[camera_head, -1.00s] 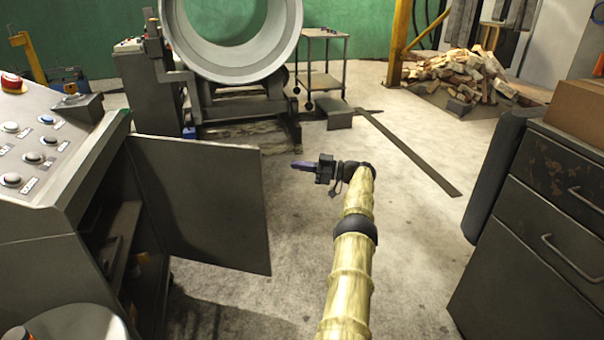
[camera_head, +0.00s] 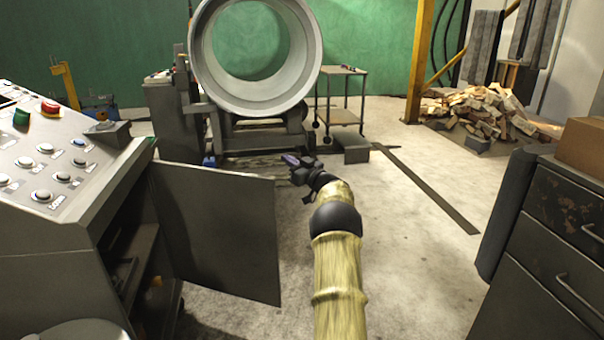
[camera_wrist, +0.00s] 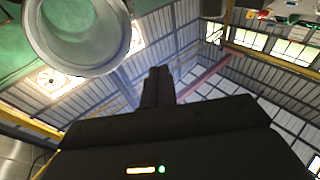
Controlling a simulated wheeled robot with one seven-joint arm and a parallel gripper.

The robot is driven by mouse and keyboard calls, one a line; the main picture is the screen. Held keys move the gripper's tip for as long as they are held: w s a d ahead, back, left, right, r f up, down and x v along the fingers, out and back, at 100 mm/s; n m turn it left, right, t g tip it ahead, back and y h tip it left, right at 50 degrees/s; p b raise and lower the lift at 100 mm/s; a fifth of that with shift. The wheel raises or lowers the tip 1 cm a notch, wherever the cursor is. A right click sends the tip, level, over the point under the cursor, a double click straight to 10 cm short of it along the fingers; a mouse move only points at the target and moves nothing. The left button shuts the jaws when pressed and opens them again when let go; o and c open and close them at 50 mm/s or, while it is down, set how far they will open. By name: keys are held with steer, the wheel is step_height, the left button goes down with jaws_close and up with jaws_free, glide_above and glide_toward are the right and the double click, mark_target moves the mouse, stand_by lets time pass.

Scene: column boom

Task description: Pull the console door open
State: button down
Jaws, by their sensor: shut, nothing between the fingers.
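The console (camera_head: 48,225) stands at the left, with a sloped panel of buttons on top. Its grey door (camera_head: 222,232) stands swung well out from the cabinet, and the dark inside with shelves shows behind it. My gripper (camera_head: 288,158) is in the air to the right of the door's upper free corner, apart from it in the picture. It is shut and empty. In the wrist view my shut fingers (camera_wrist: 157,85) point up toward the roof, and neither the door nor its handle can be made out there.
A large grey ring-shaped machine (camera_head: 213,55) stands behind, beside a wheeled cart (camera_head: 340,116). A drawer cabinet (camera_head: 545,255) with a cardboard box (camera_head: 583,143) is at the right. A wood pile (camera_head: 490,115) lies at the back right. The floor between console and drawers is open.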

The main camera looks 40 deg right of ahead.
steer(key=a+m+g+h, duration=0.35)
steer(key=a+h, duration=0.25)
steer(key=a, duration=0.3)
steer(key=s+a+f+m+g, duration=0.2)
steer(key=s+a+f+g, duration=0.4)
steer(key=s+a, duration=0.6)
steer(key=s+a+f+n+g, duration=0.1)
steer(key=s+a+f+g, duration=0.1)
steer(key=s+a, duration=0.4)
steer(key=s+a+f+n+g+y, duration=0.1)
steer(key=s+a+f+g, duration=0.2)
steer(key=s, duration=1)
steer(key=s+a+f+n+g+y+b, duration=0.1)
steer(key=s+a+f+g, duration=0.1)
steer(key=s+a+f, duration=0.3)
steer(key=s+a, duration=0.3)
steer(key=s, duration=0.2)
steer(key=shift+a+f+g, duration=0.3)
steer(key=shift+g, duration=0.05)
steer(key=shift+w, duration=0.1)
